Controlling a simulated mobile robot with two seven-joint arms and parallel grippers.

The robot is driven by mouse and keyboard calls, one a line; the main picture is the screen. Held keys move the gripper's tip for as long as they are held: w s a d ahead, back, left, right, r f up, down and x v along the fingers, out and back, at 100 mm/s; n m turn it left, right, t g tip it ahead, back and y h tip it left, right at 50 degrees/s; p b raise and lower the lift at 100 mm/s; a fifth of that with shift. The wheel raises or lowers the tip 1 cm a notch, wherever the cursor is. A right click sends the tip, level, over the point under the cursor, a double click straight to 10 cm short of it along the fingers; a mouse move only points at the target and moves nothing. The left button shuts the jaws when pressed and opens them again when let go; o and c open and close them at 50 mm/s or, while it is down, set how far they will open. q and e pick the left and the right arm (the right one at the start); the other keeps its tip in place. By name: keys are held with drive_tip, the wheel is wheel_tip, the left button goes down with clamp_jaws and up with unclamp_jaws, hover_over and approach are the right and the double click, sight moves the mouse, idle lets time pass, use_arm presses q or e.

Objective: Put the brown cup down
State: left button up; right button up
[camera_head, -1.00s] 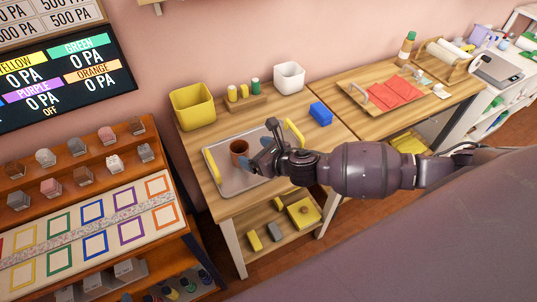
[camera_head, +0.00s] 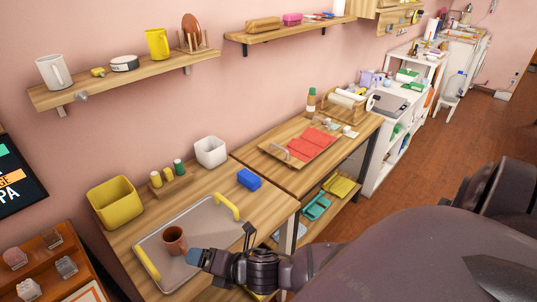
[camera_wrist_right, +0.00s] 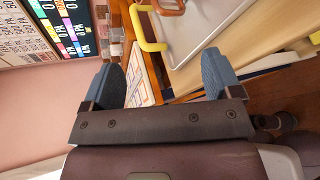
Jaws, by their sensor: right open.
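The brown cup (camera_head: 174,240) stands upright on the grey metal tray (camera_head: 208,219), near its left yellow handle. My right gripper (camera_head: 220,245) is just right of the cup, apart from it, over the tray's front right part. In the right wrist view my right gripper (camera_wrist_right: 163,80) has its two blue fingertips wide apart with nothing between them. A brown curved edge (camera_wrist_right: 168,8), probably the cup's, shows at that view's top edge beside a yellow tray handle (camera_wrist_right: 148,32). My left gripper is not in view.
A yellow bin (camera_head: 117,203), a white container (camera_head: 210,151) and a blue block (camera_head: 249,179) stand behind the tray. A second table to the right holds a board with red pieces (camera_head: 311,144). Wall shelves hang above. Bare wood lies right of the tray.

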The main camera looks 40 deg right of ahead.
drive_tip(key=s+d+f+m+h, duration=0.2)
drive_tip(key=s+m, duration=0.4)
drive_tip(key=m, duration=0.7)
drive_tip(key=s+d+f+m+h, duration=0.3)
drive_tip(key=s+d+f+m, duration=0.2)
drive_tip(key=m, duration=0.8)
drive_tip(key=shift+s+d+g, duration=0.3)
drive_tip(key=shift+s+d, duration=0.3)
drive_tip(key=shift+d, duration=0.65)
